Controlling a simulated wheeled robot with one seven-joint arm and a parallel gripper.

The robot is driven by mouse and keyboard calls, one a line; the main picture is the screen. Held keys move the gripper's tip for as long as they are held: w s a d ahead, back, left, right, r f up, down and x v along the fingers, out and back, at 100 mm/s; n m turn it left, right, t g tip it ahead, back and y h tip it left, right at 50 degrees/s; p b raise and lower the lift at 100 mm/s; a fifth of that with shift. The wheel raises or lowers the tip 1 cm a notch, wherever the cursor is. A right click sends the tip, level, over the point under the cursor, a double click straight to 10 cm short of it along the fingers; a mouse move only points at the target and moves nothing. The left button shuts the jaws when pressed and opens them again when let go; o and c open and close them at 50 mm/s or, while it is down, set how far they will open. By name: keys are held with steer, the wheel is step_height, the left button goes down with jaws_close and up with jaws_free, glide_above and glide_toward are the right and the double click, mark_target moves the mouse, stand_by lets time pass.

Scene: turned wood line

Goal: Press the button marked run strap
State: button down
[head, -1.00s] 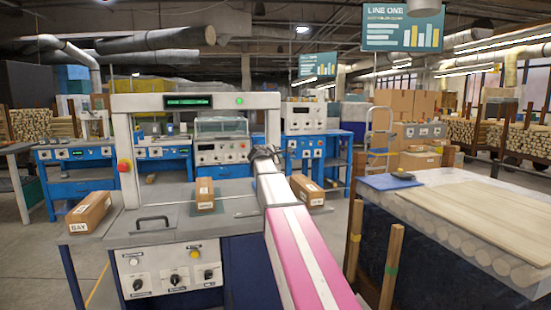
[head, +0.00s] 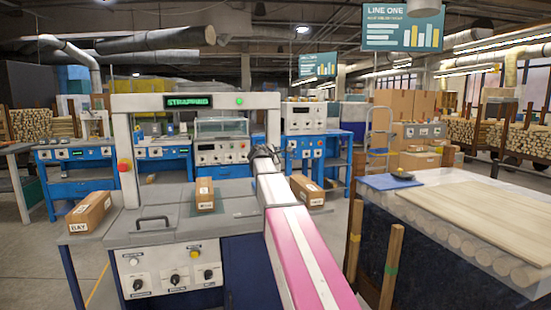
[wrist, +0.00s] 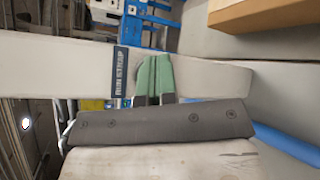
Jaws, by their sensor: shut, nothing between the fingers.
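A strapping machine stands in front of me, with a pale arch (head: 122,130) over its grey deck. Its display (head: 188,102) reads "STRAPPING" in green, beside a lit green lamp (head: 239,101). My gripper (head: 264,153) is at the arch's right post. In the wrist view, my green fingertips (wrist: 154,62) are shut together against or very near the pale post (wrist: 215,78). A dark label (wrist: 121,71) beside them appears to read "RUN STRAP". The button itself is hidden, apparently behind the fingers. A brown carton (head: 205,194) lies under the arch.
Cartons lie on the deck's left (head: 90,212) and right (head: 307,190). A red stop button (head: 123,165) is on the left post. Knobs line the front panel (head: 174,272). A bench with a wooden board (head: 470,210) stands to the right.

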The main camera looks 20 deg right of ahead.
steer(key=shift+s, duration=0.8)
steer(key=s, duration=0.5)
stand_by(0.5)
stand_by(0.4)
